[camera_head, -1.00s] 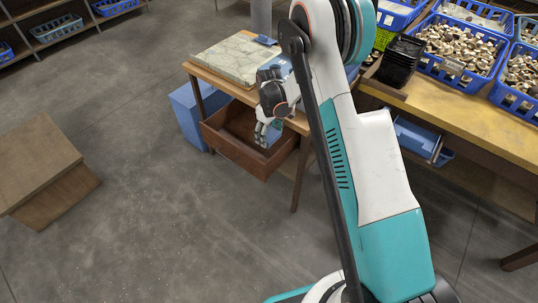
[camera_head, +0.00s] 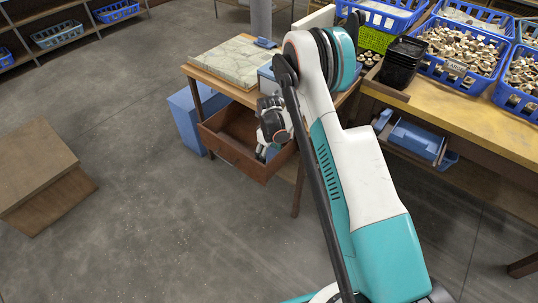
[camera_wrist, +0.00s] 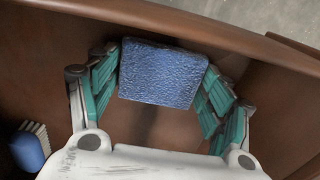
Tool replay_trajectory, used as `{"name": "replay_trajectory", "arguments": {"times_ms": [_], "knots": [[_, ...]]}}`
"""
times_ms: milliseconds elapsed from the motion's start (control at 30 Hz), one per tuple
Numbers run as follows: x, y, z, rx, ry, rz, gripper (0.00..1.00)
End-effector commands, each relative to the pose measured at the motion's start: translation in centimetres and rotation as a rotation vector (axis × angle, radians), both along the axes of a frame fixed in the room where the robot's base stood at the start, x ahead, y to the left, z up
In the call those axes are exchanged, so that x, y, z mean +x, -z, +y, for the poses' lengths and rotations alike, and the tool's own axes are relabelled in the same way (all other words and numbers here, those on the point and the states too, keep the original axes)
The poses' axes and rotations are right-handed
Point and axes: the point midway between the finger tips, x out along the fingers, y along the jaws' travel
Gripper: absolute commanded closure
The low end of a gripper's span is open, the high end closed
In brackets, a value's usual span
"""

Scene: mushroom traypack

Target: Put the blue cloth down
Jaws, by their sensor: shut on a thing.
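The blue cloth (camera_wrist: 163,73) is a folded, textured block between the green-sided fingers of my gripper (camera_wrist: 165,80) in the wrist view. My gripper is shut on it, with a finger along each side. Below and around it is the open brown wooden drawer (camera_wrist: 255,35). In the head view my gripper (camera_head: 263,152) points down into this drawer (camera_head: 232,158), which is pulled out under the small table. Whether the cloth touches the drawer floor, I cannot tell.
A blue brush (camera_wrist: 27,150) with pale bristles lies in the drawer at the wrist view's lower left. A stone-patterned slab (camera_head: 232,62) lies on the table above. A blue bin (camera_head: 187,120) stands left of the drawer. Mushroom crates (camera_head: 462,45) stand on the right-hand table.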

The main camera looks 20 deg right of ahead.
Motion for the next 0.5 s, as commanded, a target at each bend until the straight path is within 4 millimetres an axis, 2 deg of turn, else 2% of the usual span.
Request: {"name": "replay_trajectory", "arguments": {"times_ms": [167,200,267,500], "knots": [[0.00,0.24,0.00,0.000,0.000,0.000,0.50],[0.00,0.24,0.00,0.000,0.000,0.000,0.23],[0.00,0.23,0.00,0.000,0.000,0.000,0.09],[0.00,0.23,0.00,0.000,0.000,0.000,0.07]]}}
